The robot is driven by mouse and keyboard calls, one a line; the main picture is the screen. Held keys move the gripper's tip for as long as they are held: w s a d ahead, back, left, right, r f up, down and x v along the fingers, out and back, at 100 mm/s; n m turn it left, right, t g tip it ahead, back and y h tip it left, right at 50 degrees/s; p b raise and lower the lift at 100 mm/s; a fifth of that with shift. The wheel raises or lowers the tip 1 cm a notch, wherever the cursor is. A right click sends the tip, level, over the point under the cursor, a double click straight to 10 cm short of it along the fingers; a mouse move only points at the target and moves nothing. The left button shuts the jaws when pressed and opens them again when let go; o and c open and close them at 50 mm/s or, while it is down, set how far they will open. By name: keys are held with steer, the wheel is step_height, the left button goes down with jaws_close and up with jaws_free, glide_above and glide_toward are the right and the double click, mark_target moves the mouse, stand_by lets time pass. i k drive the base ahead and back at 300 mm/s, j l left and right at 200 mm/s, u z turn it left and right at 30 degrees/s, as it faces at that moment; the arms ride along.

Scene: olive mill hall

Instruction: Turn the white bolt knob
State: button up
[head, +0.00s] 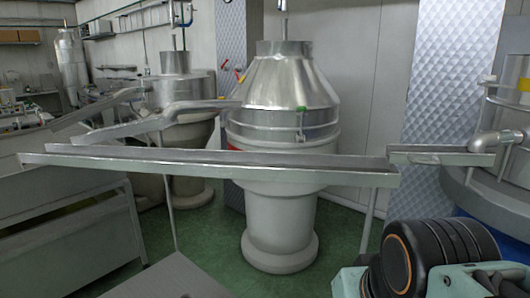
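I cannot make out a white bolt knob in the head view. A dark ribbed cylinder with an orange ring and pale teal parts, which look like links of my arm, fill the lower right corner. My gripper's fingers do not show, so I cannot see what they touch or hold.
A metal separator (285,215) with a conical top stands in the middle. A long metal trough (215,168) crosses in front of it. A grey tank (65,240) is at left. Another metal machine (490,185) stands at right. Green floor (340,260) shows between them.

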mark_target(488, 78)
steer(key=z, duration=1.25)
steer(key=i+l+u, duration=0.1)
steer(key=i, duration=0.4)
steer(key=i+l+u, duration=0.1)
steer(key=i+l, duration=0.25)
steer(key=i, duration=0.15)
steer(key=i+l, duration=0.25)
steer(key=i, duration=0.2)
steer(key=j+u, duration=0.05)
